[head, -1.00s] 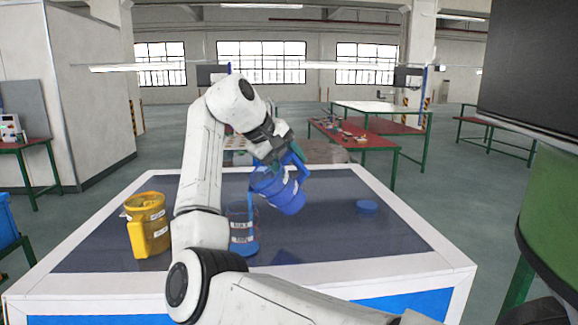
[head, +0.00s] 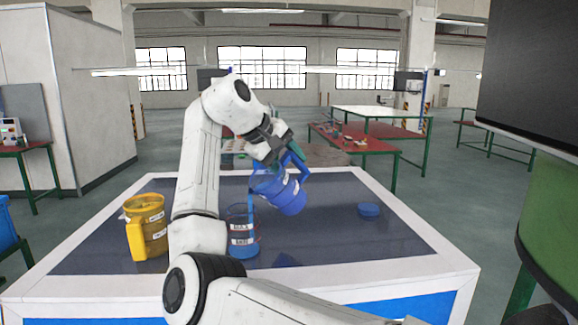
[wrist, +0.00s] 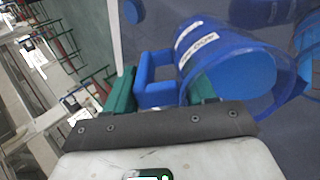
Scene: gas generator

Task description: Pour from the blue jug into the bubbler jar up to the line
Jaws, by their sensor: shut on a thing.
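The blue jug (head: 284,193) is held tilted above the bench, its mouth down to the left, over the bubbler jar. My gripper (head: 274,150) is shut on the jug's handle. In the wrist view the blue handle (wrist: 156,80) sits between the green fingers, with the labelled jug (wrist: 205,52) beyond. The clear bubbler jar (head: 242,228) stands upright on the bench, with labels and dark marks on its side. Blue liquid shows in its lower part, and a thin blue stream runs down from the jug's mouth at the jar's right side. The exact level against the line is hard to read.
A yellow jug (head: 147,227) stands on the bench at left. A flat blue disc (head: 368,209) lies at right. The dark bench top (head: 340,240) is clear around it, with a white rim. A green cylinder (head: 552,215) and a dark panel stand close at right.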

